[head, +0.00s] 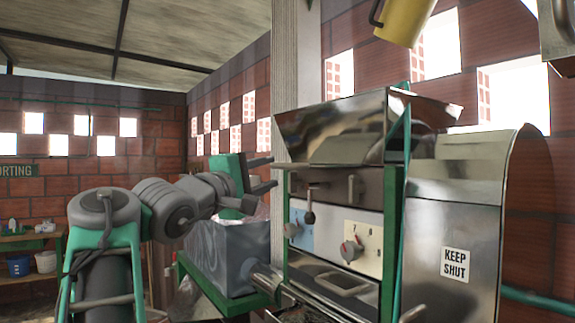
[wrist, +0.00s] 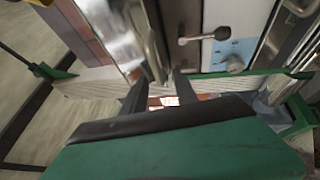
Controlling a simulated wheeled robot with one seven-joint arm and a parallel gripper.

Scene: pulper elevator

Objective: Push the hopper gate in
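My gripper (head: 273,173) is just left of the steel machine in the head view, its two dark fingers apart and pointing right. In the wrist view my gripper (wrist: 164,82) is open, with nothing held between the fingers. A shiny hopper (head: 335,122) tops the machine in the head view. I cannot tell for certain which part is its gate. A bar handle (wrist: 153,57) on a shiny steel face lies just ahead of the fingers in the wrist view; contact cannot be told. A ball-ended lever (wrist: 184,41) is right of it.
A grey bin (head: 232,258) stands below my gripper. A green post (head: 283,215) edges the machine's front. A knob (head: 351,250) sits on a cream panel. A yellow container (head: 405,20) hangs above.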

